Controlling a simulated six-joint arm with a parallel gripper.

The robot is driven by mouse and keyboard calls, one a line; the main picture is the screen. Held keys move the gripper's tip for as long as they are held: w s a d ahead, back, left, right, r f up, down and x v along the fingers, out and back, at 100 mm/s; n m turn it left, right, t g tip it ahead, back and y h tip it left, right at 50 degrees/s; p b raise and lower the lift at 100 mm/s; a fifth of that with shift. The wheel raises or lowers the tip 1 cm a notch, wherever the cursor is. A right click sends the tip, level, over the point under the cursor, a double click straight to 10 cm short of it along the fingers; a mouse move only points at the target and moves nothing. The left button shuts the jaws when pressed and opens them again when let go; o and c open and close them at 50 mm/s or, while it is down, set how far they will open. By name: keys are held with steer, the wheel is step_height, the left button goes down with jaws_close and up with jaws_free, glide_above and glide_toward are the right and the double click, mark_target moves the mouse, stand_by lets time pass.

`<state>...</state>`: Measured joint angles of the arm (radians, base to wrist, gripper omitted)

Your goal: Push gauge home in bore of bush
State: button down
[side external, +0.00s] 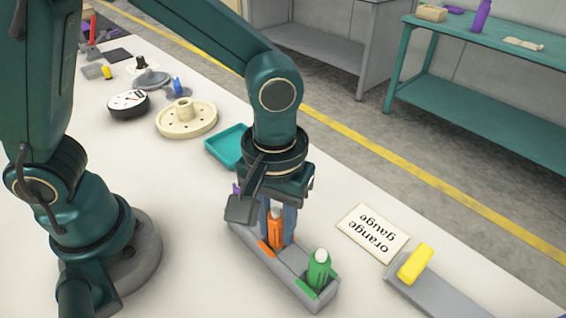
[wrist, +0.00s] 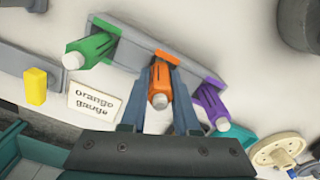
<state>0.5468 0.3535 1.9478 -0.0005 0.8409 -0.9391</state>
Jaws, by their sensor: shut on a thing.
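The orange gauge (side external: 276,229) has a pale rounded end and stands at the middle place of a grey rack (side external: 262,262). My gripper (side external: 277,236) points down over the rack, shut on the orange gauge with one blue-grey finger on each side. In the wrist view the orange gauge (wrist: 160,86) lies between the fingers of my gripper (wrist: 161,78). I cannot tell whether it is seated or slightly raised. A cream flanged disc with a raised hub (side external: 186,117), possibly the bush, sits farther back; it also shows in the wrist view (wrist: 277,150).
A green gauge (side external: 319,270) and a purple gauge (wrist: 211,104) stand at the rack's ends. An "orange gauge" card (side external: 373,233) lies beside it. A yellow block (side external: 415,264) sits on a grey bar. A teal tray (side external: 228,146) and black dial (side external: 128,104) are farther back.

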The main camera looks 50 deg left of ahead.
steer(key=r, duration=1)
steer(key=shift+w+r, duration=0.1)
steer(key=shift+w, duration=0.15)
steer(key=w+a+n, duration=0.7)
steer(key=w+a, duration=0.5)
steer(key=a, duration=0.2)
steer(key=shift+w+n, duration=0.2)
steer(key=shift+n, duration=0.1)
steer(key=shift+f, duration=0.5)
steer(key=shift+f, duration=1.4)
steer(key=shift+f, duration=0.75)
steer(key=shift+f, duration=1.05)
steer(key=shift+f, duration=0.35)
